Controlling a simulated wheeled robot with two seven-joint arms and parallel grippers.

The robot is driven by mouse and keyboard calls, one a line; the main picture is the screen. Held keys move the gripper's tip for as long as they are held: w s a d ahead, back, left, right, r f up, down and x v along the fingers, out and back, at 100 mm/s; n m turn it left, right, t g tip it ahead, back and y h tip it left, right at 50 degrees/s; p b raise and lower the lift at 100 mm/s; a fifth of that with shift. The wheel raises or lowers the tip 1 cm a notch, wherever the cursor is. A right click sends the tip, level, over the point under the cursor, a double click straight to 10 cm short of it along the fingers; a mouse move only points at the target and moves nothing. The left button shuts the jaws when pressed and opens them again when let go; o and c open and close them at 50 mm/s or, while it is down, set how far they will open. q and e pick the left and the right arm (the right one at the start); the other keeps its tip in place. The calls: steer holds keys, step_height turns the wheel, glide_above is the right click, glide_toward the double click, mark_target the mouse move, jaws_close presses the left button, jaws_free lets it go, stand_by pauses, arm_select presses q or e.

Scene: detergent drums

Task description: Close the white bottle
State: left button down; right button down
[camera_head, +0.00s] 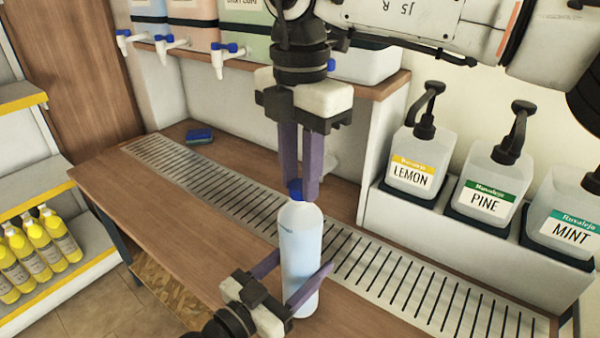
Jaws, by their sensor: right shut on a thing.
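The white bottle (300,243), translucent with a pale blue tint, stands upright over the front edge of the drain grate. I cannot tell whether its base touches the counter. My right gripper (302,192) points down from above and is shut on a small blue cap (294,187) at the bottle's mouth. The purple fingers partly hide the cap and the neck, so I cannot tell whether the cap is seated. My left gripper (305,264) reaches in from the bottom, its fingers on either side of the bottle's lower body, apparently shut on it.
Pump bottles marked lemon (410,165), pine (485,190) and mint (568,225) stand in a white holder at the right. Drums with taps (225,50) line the back shelf. A blue sponge (199,135) lies behind the grate (215,183). The wooden counter (150,205) is clear at left.

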steer(key=c, duration=1.4)
jaws_free()
steer(key=shift+c, duration=0.2)
steer(key=shift+r, duration=2.3)
steer(key=shift+c, duration=0.2)
steer(key=n, duration=0.3)
steer(key=r+n, duration=0.1)
steer(key=n, duration=0.8)
steer(key=shift+r, duration=0.4)
steer(key=n, duration=0.4)
steer(key=r+n, duration=0.1)
steer(key=n, duration=0.1)
steer(key=shift+n, duration=0.4)
steer(key=n, duration=0.6)
steer(key=shift+r, duration=0.3)
